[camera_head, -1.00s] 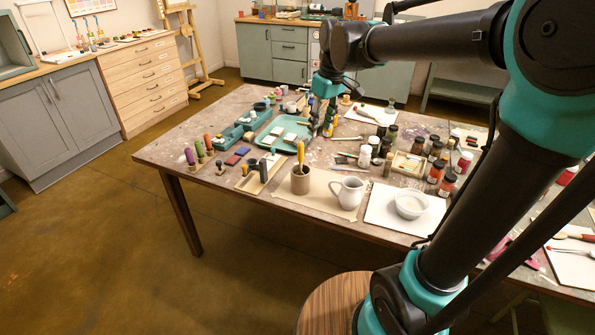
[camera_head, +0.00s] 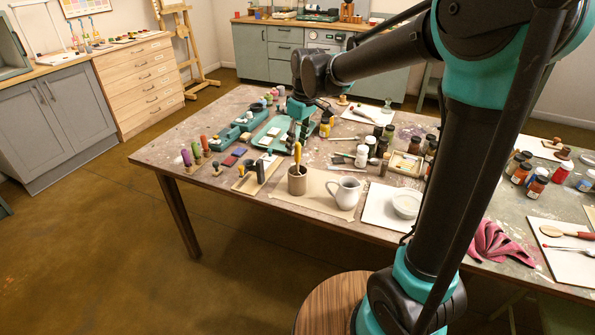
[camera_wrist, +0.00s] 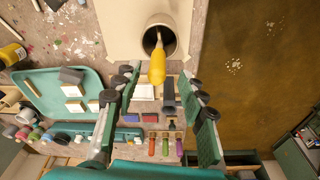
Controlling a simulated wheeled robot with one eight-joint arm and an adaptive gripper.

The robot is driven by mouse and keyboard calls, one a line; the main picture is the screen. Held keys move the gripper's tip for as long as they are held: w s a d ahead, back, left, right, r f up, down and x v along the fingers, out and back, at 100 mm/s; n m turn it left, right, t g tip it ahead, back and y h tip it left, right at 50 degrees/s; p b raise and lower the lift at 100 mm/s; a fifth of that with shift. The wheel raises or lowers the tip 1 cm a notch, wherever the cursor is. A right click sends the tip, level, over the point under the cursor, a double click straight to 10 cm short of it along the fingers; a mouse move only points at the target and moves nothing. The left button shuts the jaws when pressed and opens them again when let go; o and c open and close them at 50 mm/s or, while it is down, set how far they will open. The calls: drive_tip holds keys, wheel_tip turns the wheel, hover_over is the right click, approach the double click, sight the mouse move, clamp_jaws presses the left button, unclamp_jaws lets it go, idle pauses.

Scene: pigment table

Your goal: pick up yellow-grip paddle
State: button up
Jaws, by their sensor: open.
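The yellow-grip paddle (camera_head: 298,153) stands upright in a brown cylindrical pot (camera_head: 298,183) near the table's front edge, its yellow grip upward. In the wrist view the yellow grip (camera_wrist: 157,66) points toward the camera, and the pot (camera_wrist: 160,30) opens behind it. My gripper (camera_head: 301,133) is above and behind the pot in the head view. In the wrist view my gripper (camera_wrist: 160,100) is open, with its fingers apart left and right of the line of the grip. Nothing is between the pads at close range. The paddle's lower end is hidden inside the pot.
A white jug (camera_head: 346,192) stands right of the pot, and a white bowl (camera_head: 407,204) farther right. A teal tray (camera_head: 262,143) with pale blocks lies behind. Purple, green and red-handled tools (camera_head: 196,148) stand at left. Bottles and jars (camera_head: 372,145) crowd the area right of the gripper.

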sight(296, 154)
drive_tip(key=shift+w+a+f, duration=0.1)
drive_tip(key=shift+w+f, duration=0.1)
drive_tip(key=shift+f, duration=1.15)
drive_tip(key=shift+w+a+f, duration=0.1)
drive_tip(key=shift+w+f, duration=0.1)
drive_tip(key=shift+f, duration=1.15)
clamp_jaws()
